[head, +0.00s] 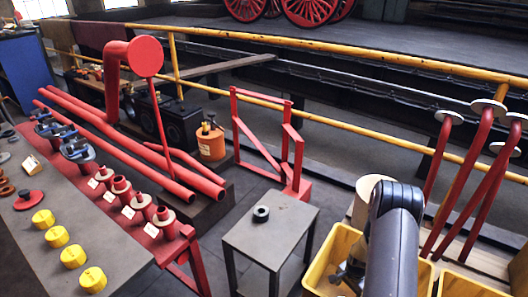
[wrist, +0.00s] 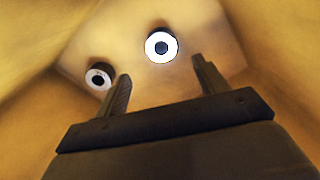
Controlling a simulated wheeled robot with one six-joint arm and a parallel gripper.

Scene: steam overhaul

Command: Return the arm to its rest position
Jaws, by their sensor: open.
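My arm (head: 395,240) reaches down into a yellow bin (head: 334,238) at the lower right of the head view. My gripper (head: 346,276) is partly hidden there by the arm and the bin wall. In the wrist view my gripper (wrist: 162,80) is open, with its two fingers apart and nothing held between them. Two round parts with white faces and dark centres lie on the bin floor: one (wrist: 152,48) just beyond the fingertips, the other (wrist: 88,77) to the left of the left finger.
A small grey table (head: 285,226) with a dark ring (head: 261,214) stands left of the bin. Red bent pipes (head: 467,180) rise behind the arm at the right. A workbench (head: 95,262) with yellow caps and red fittings fills the left. A yellow railing (head: 330,122) runs behind.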

